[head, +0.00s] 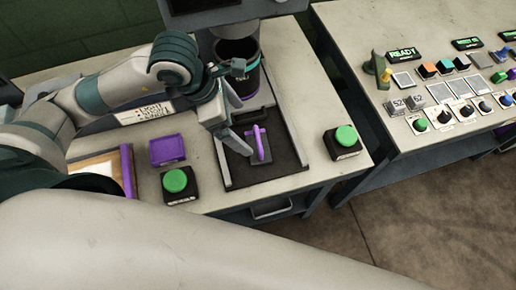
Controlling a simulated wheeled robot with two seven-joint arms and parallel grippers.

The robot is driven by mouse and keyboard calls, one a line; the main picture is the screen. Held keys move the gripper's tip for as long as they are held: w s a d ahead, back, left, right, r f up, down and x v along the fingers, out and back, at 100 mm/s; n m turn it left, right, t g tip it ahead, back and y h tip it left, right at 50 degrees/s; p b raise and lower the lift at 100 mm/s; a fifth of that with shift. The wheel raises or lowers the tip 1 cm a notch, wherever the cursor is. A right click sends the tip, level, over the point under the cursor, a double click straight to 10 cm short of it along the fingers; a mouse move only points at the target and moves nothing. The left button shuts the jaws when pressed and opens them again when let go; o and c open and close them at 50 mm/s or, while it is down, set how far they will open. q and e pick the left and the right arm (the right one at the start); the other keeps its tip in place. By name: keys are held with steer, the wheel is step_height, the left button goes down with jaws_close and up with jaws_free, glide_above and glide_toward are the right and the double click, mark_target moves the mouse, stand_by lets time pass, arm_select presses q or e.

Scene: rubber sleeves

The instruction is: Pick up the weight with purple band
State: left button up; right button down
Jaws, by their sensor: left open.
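A dark tray (285,165) lies on the pale bench, and a small purple upright piece (260,143) stands on a dark base inside it. I cannot tell if this is the weight with the purple band. Behind it stands a dark cylinder (238,52) with a teal band and a purple band low on its side, partly hidden by my gripper. My left gripper (246,107) is open beside the cylinder and over the tray's left side. Its lower finger reaches down close to the purple piece; contact is unclear. My right gripper is not in view.
Green push buttons stand left (175,181) and right (346,136) of the tray. A purple block (167,150) and a purple-edged box (127,170) are further left. A second bench (420,60) on the right holds several coloured buttons and blocks. A floor gap separates the benches.

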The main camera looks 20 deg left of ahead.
mark_target(257, 137)
arm_select(q)
steer(key=b+x, duration=0.2)
steer(key=x, duration=0.3)
steer(key=shift+b, duration=0.3)
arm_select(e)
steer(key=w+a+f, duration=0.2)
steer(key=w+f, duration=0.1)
arm_select(q)
steer(key=shift+w+d+f, duration=0.1)
steer(key=shift+f, duration=0.25)
steer(key=shift+w+d+f+p, duration=0.25)
steer(key=shift+f+p, duration=0.15)
steer(key=shift+p, duration=0.05)
steer(key=p+x, duration=0.1)
steer(key=x, duration=0.2)
steer(key=shift+w, duration=0.15)
steer(key=shift+w+d+f, duration=0.1)
steer(key=shift+d+f, duration=0.1)
steer(key=shift+f, duration=0.3)
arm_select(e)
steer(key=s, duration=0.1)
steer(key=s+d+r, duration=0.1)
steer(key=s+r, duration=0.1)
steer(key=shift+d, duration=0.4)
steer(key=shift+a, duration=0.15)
